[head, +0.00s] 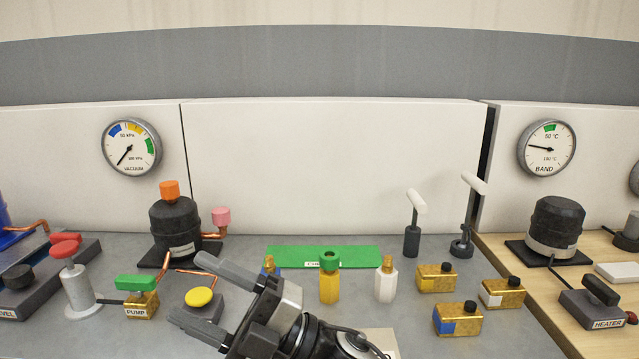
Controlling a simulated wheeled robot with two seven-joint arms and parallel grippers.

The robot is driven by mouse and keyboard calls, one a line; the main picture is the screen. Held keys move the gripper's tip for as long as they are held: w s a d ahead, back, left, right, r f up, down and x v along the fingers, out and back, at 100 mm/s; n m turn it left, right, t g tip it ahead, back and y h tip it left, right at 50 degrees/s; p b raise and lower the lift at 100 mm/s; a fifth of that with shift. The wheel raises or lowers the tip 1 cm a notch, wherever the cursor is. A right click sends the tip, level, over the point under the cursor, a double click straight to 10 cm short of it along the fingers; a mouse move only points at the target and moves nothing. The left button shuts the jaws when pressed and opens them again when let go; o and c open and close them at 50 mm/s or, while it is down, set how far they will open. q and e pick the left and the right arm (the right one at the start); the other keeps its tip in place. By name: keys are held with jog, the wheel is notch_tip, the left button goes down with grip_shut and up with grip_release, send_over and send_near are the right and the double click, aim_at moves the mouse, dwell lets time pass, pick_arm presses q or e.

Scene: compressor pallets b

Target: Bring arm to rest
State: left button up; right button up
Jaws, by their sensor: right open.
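My right gripper (188,287) reaches in from the bottom centre, its two grey fingers pointing left and spread apart. Nothing is held between them. A yellow-topped button box (199,297) shows in the gap between the fingers; I cannot tell whether they touch it. The gripper's wrist hides part of the bench and partly covers a blue-bodied bottle (268,266). My left gripper is not in view.
A black compressor (174,226) with orange and pink caps stands behind the gripper.

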jog(key=w+d+f+m+t+h+p, duration=0.1)
jog(key=d+f+m+t+h, duration=0.65)
jog(key=m, duration=0.45)
jog(key=w+d+f+m+t+h, duration=0.1)
jog(key=d+f+m+t+h, duration=0.7)
jog(key=m, duration=0.4)
jog(key=s+d+f+m+g+h+p, duration=0.1)
jog(key=s+d+f+m+g+h, duration=0.4)
jog(key=s+d+f, duration=0.6)
notch_tip(320, 180, down, 2)
jog(key=s+m+g, duration=0.1)
jog(key=s+m, duration=0.1)
jog(key=shift+s+d, duration=0.35)
jog(key=shift+s, duration=0.05)
